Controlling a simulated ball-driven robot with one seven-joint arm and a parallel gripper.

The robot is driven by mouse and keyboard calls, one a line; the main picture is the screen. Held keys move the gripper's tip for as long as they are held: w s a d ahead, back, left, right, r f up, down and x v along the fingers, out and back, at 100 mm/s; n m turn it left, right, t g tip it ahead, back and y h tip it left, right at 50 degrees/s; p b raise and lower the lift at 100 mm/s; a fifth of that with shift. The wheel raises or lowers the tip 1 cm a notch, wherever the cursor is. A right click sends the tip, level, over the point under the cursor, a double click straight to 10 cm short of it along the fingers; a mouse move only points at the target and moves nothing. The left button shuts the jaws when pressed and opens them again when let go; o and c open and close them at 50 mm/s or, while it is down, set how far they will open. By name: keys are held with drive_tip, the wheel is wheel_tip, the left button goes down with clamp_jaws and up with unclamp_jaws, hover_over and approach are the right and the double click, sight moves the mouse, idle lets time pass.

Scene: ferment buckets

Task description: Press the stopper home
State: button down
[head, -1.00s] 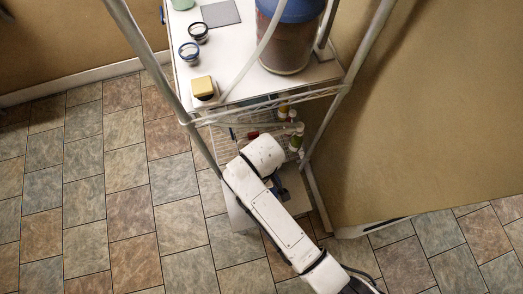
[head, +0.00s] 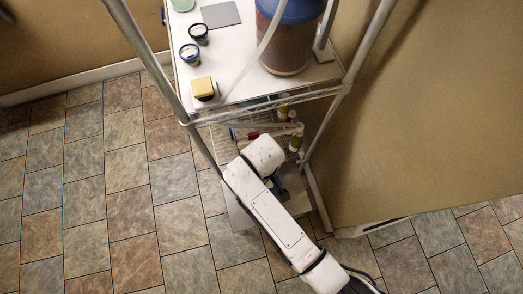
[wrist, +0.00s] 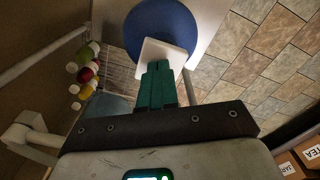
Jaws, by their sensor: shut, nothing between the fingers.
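In the wrist view my gripper (wrist: 158,75) has its green fingers shut together with nothing between them. The fingertips overlap a white square piece (wrist: 176,52) on or over a round blue lid (wrist: 160,22). I cannot tell whether the white piece is the stopper, whether the fingers touch it, or how deep it sits. In the head view my arm reaches to the lower level of the rack and hides most of what is there, my gripper included. A bucket (head: 291,42) with a blue lid stands on the upper shelf.
The upper shelf (head: 240,60) also holds a yellow block (head: 203,87), two small round jars (head: 190,53) and a grey mat (head: 221,14). Several small bottles (head: 295,143) stand on the wire shelf beside my arm. Rack posts flank the arm. Labelled boxes (wrist: 290,170) show in the wrist view.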

drive_tip(key=shift+r+p, duration=0.2)
drive_tip(key=shift+p, duration=0.3)
idle(0.4)
drive_tip(key=shift+r+p, duration=2.5)
drive_tip(key=shift+p, duration=0.2)
drive_tip(key=shift+r, duration=2.25)
drive_tip(key=s+d+m+b, duration=0.1)
drive_tip(key=s+d+m, duration=0.2)
drive_tip(key=d, duration=0.6)
drive_tip(key=s+d+r+m+b, duration=0.1)
drive_tip(key=s+d+m+b, duration=0.1)
drive_tip(key=s+d, duration=0.4)
drive_tip(key=s+d+r+m+t+b, duration=0.1)
drive_tip(key=s+d+m, duration=0.4)
drive_tip(key=d, duration=0.7)
drive_tip(key=shift+b, duration=0.65)
drive_tip(key=shift+w+d, duration=0.1)
